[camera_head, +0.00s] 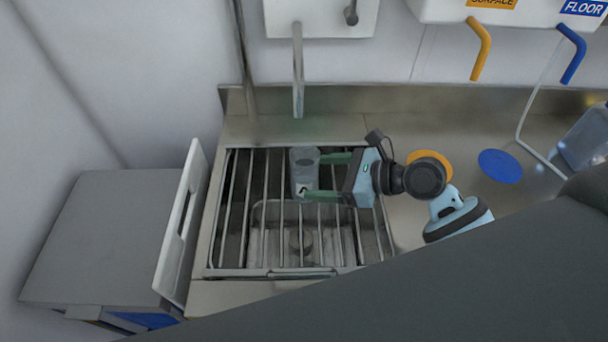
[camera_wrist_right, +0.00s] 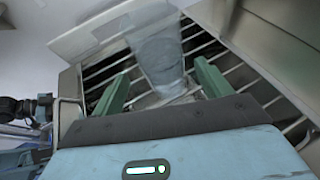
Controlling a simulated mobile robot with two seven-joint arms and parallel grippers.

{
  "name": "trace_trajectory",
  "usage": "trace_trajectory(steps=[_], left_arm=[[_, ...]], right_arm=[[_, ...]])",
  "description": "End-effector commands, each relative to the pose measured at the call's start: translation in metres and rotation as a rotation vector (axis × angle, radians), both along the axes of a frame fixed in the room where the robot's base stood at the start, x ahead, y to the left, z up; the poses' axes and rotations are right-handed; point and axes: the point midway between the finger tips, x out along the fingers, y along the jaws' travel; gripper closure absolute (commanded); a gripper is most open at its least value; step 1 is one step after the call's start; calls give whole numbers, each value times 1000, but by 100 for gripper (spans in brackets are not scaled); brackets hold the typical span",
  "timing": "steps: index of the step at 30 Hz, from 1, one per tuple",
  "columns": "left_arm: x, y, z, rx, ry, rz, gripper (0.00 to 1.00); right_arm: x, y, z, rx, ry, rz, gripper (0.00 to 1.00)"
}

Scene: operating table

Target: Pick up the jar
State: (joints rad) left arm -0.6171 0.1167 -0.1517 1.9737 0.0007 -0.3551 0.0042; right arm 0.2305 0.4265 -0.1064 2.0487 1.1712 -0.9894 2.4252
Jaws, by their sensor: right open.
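A clear, greyish jar (camera_head: 304,172) stands on the metal rack over the sink in the head view. My right gripper (camera_head: 322,176) reaches it from the right, its two green fingers open, one towards the far side and one towards the near side of the jar. In the right wrist view the jar (camera_wrist_right: 160,62) shows ahead of and between the open fingers of the gripper (camera_wrist_right: 162,85). Whether either finger touches the jar I cannot tell.
The barred rack (camera_head: 265,265) covers the sink. A tap (camera_head: 298,75) hangs above it at the back. A white panel (camera_head: 180,230) stands at the left edge. An orange disc (camera_head: 430,157), a blue disc (camera_head: 500,166) and a clear container (camera_head: 588,138) are on the counter at right.

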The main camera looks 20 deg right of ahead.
Motion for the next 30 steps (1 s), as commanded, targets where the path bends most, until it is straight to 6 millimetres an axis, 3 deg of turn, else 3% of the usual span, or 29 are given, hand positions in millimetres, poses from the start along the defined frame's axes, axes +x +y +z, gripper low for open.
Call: trace_trajectory(steps=[12, 22, 30], left_arm=[[1, -1, 0, -3, -1, 3, 64], [1, -1, 0, -3, -2, 2, 64], [1, -1, 0, -2, -3, 0, 64]], right_arm=[[28, 32, -18, 1, -1, -1, 23], [30, 36, -20, -2, 0, -1, 23], [30, 36, -20, -2, 0, -1, 58]])
